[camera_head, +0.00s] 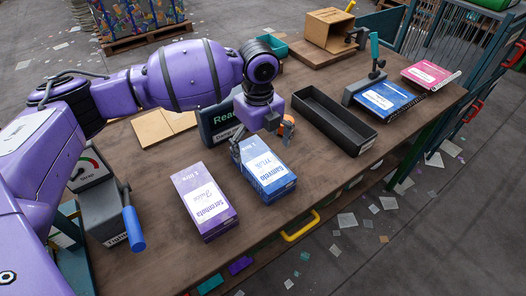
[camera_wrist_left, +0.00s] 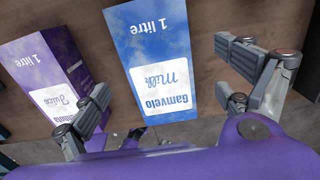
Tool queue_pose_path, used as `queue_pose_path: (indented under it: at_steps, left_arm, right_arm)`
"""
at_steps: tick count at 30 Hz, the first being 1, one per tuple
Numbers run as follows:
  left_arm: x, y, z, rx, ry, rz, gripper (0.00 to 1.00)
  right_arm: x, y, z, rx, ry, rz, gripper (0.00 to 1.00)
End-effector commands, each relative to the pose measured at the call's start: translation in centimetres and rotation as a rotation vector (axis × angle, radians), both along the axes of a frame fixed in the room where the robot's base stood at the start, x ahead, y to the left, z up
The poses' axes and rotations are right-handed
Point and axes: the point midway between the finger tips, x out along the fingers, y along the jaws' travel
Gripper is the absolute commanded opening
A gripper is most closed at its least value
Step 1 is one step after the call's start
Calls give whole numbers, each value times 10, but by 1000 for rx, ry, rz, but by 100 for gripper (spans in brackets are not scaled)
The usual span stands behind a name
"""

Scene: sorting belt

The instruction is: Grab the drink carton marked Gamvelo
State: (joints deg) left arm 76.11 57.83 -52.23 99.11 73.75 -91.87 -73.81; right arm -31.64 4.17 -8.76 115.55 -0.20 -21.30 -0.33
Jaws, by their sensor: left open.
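The Gamvelo milk carton (camera_head: 265,171) is blue and white and lies on its side on the brown table. In the left wrist view, the Gamvelo carton (camera_wrist_left: 160,65) lies between the two open fingers. My left gripper (camera_head: 262,142) is over the carton's far end, open and empty; in the wrist view its fingers (camera_wrist_left: 165,105) stand apart on either side. I cannot tell its exact height above the carton. My right gripper is not in view.
A black open tray (camera_head: 325,112) lies to the right. Beyond it are a blue book (camera_head: 388,101) and a pink one (camera_head: 428,75). A dark sign or screen (camera_head: 217,120) stands behind the cartons.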

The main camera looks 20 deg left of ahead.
Motion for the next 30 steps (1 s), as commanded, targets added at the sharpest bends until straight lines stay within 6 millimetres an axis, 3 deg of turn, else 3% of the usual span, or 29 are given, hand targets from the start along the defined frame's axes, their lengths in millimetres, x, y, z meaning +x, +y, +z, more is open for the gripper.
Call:
queue_pose_path:
  at_steps: [5,15,24,30]
  left_arm:
    - [-1,1,-23,1,4,0,94]
    - [3,5,-68,1,3,0,94]
    - [3,5,-73,0,0,0,94]
    - [3,5,-72,0,0,0,68]
  right_arm:
    - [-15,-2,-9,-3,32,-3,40]
    - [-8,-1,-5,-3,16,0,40]
    - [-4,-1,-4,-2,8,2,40]
    - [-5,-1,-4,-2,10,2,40]
